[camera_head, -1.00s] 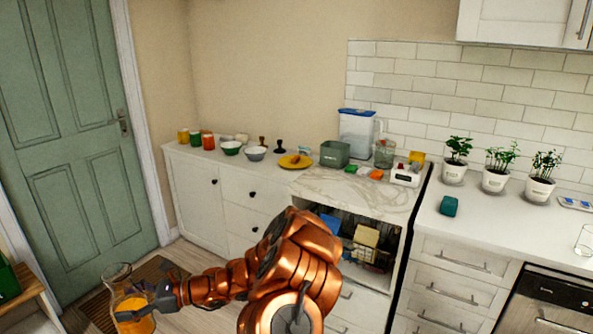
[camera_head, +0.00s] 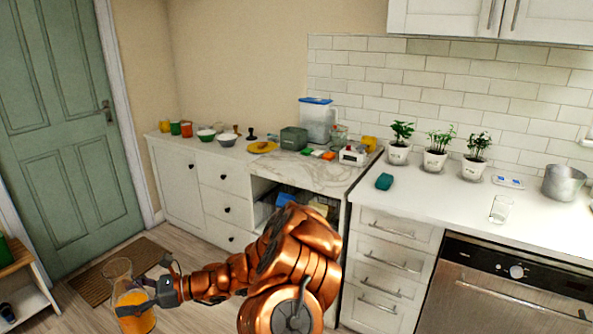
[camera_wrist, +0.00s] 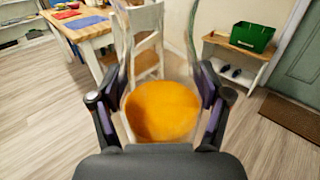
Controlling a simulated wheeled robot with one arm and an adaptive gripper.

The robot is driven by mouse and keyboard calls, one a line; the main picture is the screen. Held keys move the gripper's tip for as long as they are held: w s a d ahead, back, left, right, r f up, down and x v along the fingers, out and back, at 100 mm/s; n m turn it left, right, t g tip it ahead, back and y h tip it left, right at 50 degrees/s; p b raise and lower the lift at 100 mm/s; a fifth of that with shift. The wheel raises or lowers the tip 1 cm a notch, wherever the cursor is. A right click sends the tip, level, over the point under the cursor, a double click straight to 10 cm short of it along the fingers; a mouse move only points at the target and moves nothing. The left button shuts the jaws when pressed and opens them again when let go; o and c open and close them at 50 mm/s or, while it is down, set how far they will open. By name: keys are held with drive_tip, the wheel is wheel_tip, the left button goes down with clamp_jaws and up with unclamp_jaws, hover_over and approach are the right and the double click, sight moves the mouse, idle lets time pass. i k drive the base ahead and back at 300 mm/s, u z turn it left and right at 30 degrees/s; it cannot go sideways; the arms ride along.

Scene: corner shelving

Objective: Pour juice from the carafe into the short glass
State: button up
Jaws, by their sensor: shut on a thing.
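My gripper (camera_head: 149,295) is shut on the glass carafe (camera_head: 118,270), which holds orange juice in its lower part. It is held upright over the floor at the lower left of the head view. In the wrist view the carafe (camera_wrist: 162,108) sits between the two fingers, its clear neck rising out of the top of the picture. A short clear glass (camera_head: 501,209) stands on the white counter at the right, above the dishwasher, far from my gripper. It looks empty.
A metal pot (camera_head: 564,183) stands behind and right of the glass. A teal block (camera_head: 384,181) and several potted plants (camera_head: 437,150) are on the same counter. The counter around the glass is clear. The wrist view shows a table (camera_wrist: 85,28) and a bench (camera_wrist: 222,47).

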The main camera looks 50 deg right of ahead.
sight(502, 206)
drive_tip(key=k, duration=0.9)
drive_tip(key=z, duration=1.4)
